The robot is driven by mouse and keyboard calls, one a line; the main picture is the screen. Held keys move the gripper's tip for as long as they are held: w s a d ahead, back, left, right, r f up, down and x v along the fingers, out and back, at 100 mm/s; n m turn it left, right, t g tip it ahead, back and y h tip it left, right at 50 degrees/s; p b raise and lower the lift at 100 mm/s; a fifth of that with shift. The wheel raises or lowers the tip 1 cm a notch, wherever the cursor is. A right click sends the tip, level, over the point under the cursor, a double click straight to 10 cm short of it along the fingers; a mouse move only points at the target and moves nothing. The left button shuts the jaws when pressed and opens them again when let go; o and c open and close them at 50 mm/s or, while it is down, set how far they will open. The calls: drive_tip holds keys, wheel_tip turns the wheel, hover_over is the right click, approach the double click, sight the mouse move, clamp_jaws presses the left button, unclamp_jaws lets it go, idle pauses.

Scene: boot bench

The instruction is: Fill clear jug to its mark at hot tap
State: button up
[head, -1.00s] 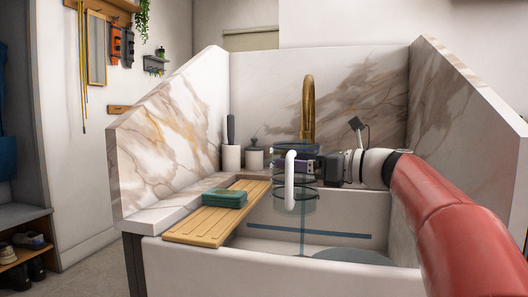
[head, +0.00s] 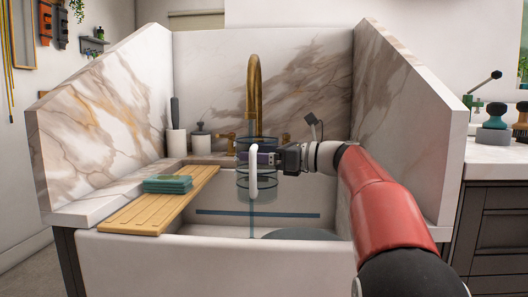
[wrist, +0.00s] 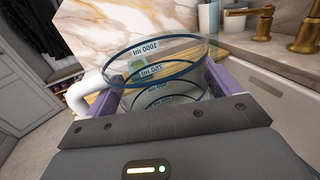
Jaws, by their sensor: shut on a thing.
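The clear jug (head: 268,187) has a white handle (head: 253,170) and dark blue rings. In the head view it is upright over the sink, in front of the brass tap spout (head: 254,90). My gripper (head: 268,159) is shut on the jug near its upper part, reaching in from the right. In the wrist view the jug (wrist: 160,82) stands between the two purple fingers, with rings labelled 1000, 750 and 500 ml. I see no water in it.
The white sink (head: 190,255) lies below, with a blue stripe inside. A wooden board (head: 135,213) with folded green cloths (head: 168,184) spans its left side. Marble walls (head: 400,120) enclose the left, back and right. A counter (head: 495,152) stands at the far right.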

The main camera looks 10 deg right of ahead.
drive_tip(key=w+p, duration=0.6)
drive_tip(key=shift+w, duration=0.35)
drive_tip(key=shift+d, duration=0.1)
idle(3.7)
drive_tip(key=s+b, duration=0.2)
drive_tip(key=s, duration=0.3)
